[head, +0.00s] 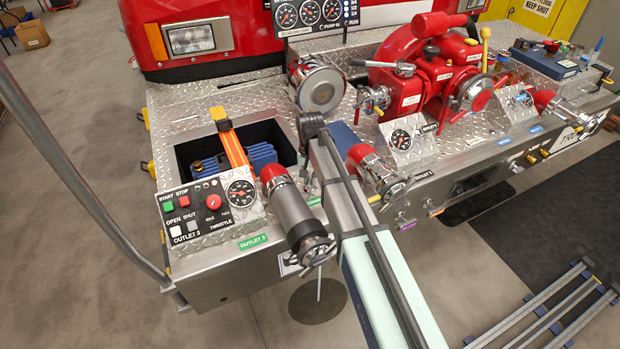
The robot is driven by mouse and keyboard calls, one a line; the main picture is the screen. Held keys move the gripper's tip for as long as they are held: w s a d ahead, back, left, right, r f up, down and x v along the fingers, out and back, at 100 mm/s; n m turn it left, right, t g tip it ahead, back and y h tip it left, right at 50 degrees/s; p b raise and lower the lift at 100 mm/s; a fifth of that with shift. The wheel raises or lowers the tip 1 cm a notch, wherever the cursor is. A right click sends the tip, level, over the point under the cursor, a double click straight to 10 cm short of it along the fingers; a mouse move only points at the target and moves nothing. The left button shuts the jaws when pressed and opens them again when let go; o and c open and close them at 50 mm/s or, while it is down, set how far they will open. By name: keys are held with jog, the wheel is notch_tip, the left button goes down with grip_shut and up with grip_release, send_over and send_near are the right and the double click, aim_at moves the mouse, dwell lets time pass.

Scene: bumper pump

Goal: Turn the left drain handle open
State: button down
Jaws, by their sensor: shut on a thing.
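My arm reaches from the bottom right up across the middle of the bumper. My gripper is not visible; it is hidden behind the arm or outlet hardware. No left drain handle can be clearly made out. On the bumper's front face (222,284), small coloured fittings show to the right of my arm, among them a purple one (406,224). The area directly behind my arm is hidden, so I cannot tell whether any handle there is turned.
A large outlet with a red collar and grey barrel (293,215) stands close left of my arm. Another red-collared outlet (376,172) is close right. The control panel (195,212) is at left, the red pump (425,75) behind. A grey rail (85,185) slants at left.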

aim_at(310, 180)
jog(key=n, duration=0.6)
jog(key=shift+n, duration=0.4)
dwell(0.3)
jog(key=c, duration=1.2)
grip_release()
jog(key=shift+r, duration=0.1)
notch_tip(310, 180, up, 12)
